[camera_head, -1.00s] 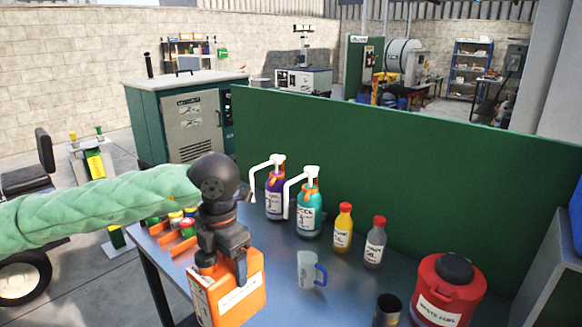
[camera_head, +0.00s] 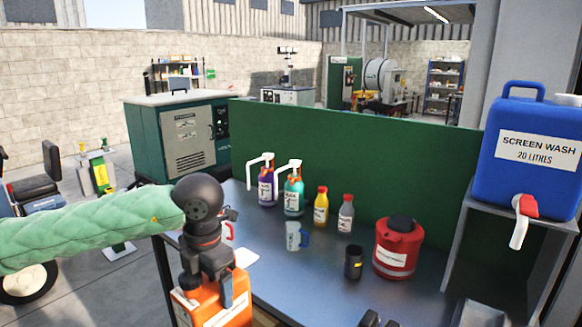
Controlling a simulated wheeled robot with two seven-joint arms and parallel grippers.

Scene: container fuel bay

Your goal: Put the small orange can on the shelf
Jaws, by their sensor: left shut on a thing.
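The orange can (camera_head: 212,306) is a boxy container with white labels at the lower left, cut off by the bottom edge of the picture. My left gripper (camera_head: 210,276) is shut on its top and holds it at the left front edge of the bench. Whether its base touches anything is out of view. A grey metal shelf stand (camera_head: 470,230) is at the right and carries a blue screen wash container (camera_head: 530,155). Small dark parts show at the bottom edge, right of centre; they may be my right gripper, but its jaws cannot be made out.
The dark bench top (camera_head: 310,285) holds purple (camera_head: 267,188) and teal (camera_head: 293,196) pump bottles, yellow (camera_head: 320,210) and grey (camera_head: 345,218) bottles, a mug (camera_head: 293,236), a dark cup (camera_head: 353,263) and a red waste can (camera_head: 397,250). A green panel (camera_head: 400,165) closes the back.

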